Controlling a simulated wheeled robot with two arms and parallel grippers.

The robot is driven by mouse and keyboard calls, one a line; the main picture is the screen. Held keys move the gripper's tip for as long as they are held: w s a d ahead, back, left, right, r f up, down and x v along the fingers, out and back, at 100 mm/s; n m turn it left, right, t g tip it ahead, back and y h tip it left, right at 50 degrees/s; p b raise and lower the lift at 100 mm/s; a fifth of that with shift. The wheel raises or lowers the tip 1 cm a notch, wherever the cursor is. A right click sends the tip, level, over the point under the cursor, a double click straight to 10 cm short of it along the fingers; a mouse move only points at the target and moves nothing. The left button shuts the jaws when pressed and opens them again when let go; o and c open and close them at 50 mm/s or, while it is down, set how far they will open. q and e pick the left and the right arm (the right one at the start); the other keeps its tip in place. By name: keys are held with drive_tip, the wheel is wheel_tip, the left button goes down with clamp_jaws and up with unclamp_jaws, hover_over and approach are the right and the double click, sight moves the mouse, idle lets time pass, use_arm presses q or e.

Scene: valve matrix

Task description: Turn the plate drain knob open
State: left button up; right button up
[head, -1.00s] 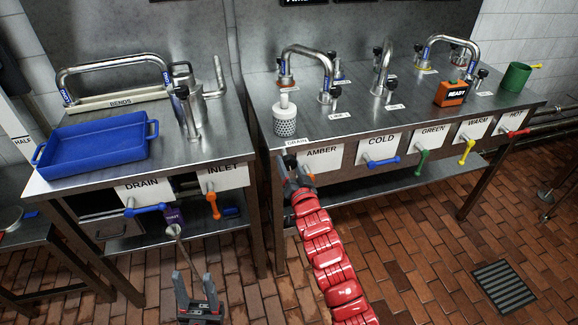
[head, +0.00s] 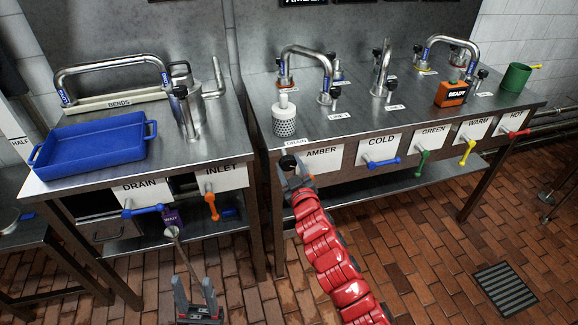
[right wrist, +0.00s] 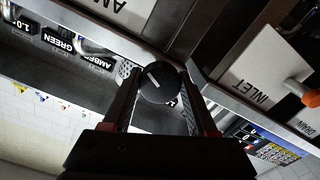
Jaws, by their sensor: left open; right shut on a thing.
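The plate drain knob (head: 289,162) is round and black, at the front edge of the right table just below a small DRAIN label (head: 298,143). In the right wrist view the knob (right wrist: 155,82) shows a short white line, slanted on its face. My right gripper (head: 296,176), on the red arm, is at the knob with its fingers on either side, shut on it. The fingers also show in the right wrist view (right wrist: 158,105). My left gripper (head: 198,290) is open and empty, low in front of the left table.
The left table carries a blue tray (head: 90,148); a blue DRAIN lever (head: 143,211) and an orange INLET lever (head: 211,205) are on its front. Blue, green, yellow and red levers line the right table's front. A white perforated cylinder (head: 284,120) stands above the knob.

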drive_tip(key=n, duration=0.5)
drive_tip(key=shift+d+n, duration=0.1)
drive_tip(key=shift+n, duration=0.2)
idle(0.4)
drive_tip(key=o, duration=1.4)
drive_tip(key=shift+c, duration=0.2)
drive_tip(key=shift+s, duration=0.1)
drive_tip(key=v, duration=1.7)
drive_tip(key=shift+b, duration=0.3)
drive_tip(key=shift+s, duration=0.1)
